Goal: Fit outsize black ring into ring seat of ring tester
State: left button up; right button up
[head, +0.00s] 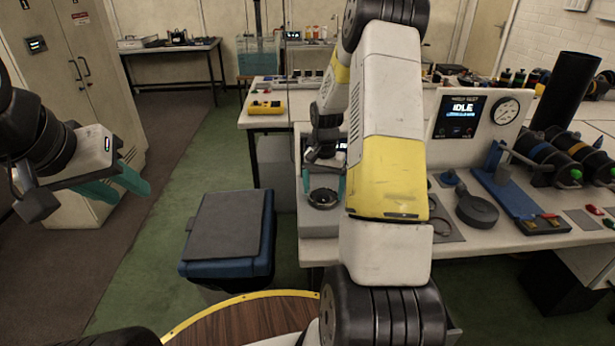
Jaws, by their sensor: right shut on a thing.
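A black ring (323,199) shows low between the fingers of my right gripper (325,192). It is at the top of a light grey block (319,224) at the front left of the workbench, which looks like the ring tester. My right gripper points down and is shut on what appears to be this ring. My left gripper (127,194) is open and empty at the far left, away from the bench.
A panel reading IDLE (463,117) with a round gauge stands on the bench (450,248). A blue fixture (508,190), a dark round part (476,209) and black cylinders lie right. A blue bin (230,238) stands on the floor left. A yellow device (265,107) sits behind.

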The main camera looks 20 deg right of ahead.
jog(key=shift+f, duration=0.3)
jog(key=o, duration=1.1)
notch_tip(320, 180, up, 13)
jog(key=s+a+r+n+t, duration=0.3)
jog(key=s+a+r, duration=0.4)
jog(key=s+r, duration=0.4)
jog(key=s+a+r+n+t, duration=0.1)
jog(key=s+a, duration=0.1)
jog(key=s, duration=0.2)
jog(key=s+a+r+n+t+y, duration=0.1)
jog(key=s+a+r+n, duration=0.1)
jog(key=s, duration=0.3)
jog(key=s+a+r+n+t+y, duration=0.1)
jog(key=s+a+r, duration=0.1)
jog(key=s, duration=0.3)
jog(key=shift+s+a+n, duration=0.15)
jog(key=shift+a+n, duration=0.15)
jog(key=shift+a, duration=0.15)
